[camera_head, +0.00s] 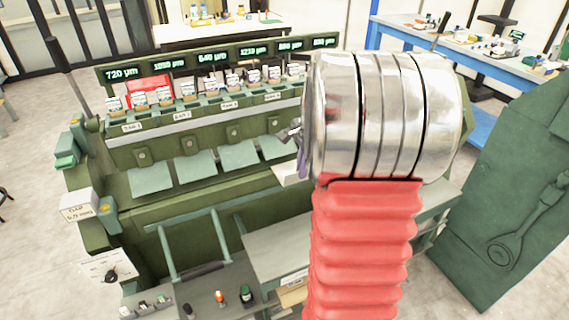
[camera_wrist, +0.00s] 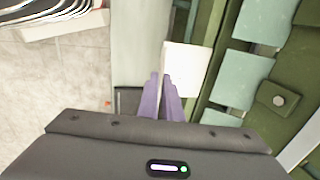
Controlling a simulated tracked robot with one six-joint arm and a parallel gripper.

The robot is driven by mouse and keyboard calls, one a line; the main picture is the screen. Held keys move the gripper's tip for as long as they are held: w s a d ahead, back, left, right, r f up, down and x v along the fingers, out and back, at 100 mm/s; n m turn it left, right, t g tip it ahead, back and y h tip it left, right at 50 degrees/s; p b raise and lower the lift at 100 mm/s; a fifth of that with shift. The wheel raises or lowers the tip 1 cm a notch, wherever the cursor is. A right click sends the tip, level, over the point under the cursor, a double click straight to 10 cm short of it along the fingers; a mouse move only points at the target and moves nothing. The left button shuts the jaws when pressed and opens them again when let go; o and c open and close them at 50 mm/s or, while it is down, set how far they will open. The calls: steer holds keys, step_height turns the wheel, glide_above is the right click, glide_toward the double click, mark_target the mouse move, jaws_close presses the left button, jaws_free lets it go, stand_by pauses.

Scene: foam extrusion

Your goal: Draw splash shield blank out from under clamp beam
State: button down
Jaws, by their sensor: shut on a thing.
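A small white sheet, which I take for the splash shield blank (camera_wrist: 188,68), is at the purple fingers of my gripper (camera_wrist: 165,78) in the wrist view. My gripper is shut on it. In the head view the white blank (camera_head: 288,174) shows in part just below my gripper (camera_head: 300,150), near the row of pale green pads. My silver wrist and red arm cover the right side there. The green clamp beam (camera_head: 188,146), with several round knobs, runs above the pads. In the wrist view the blank appears left of the pads, apart from them.
Several small labelled containers (camera_head: 200,88) stand on the shelf behind the beam, under a display panel (camera_head: 205,62) with thickness readings. A grey-green worktop (camera_head: 275,245) and a rail frame (camera_head: 198,268) lie in front. A large green panel (camera_head: 510,215) stands at right.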

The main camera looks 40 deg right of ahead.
steer(key=shift+s+v, duration=0.25)
steer(key=shift+v, duration=0.9)
steer(key=shift+a+f, duration=0.1)
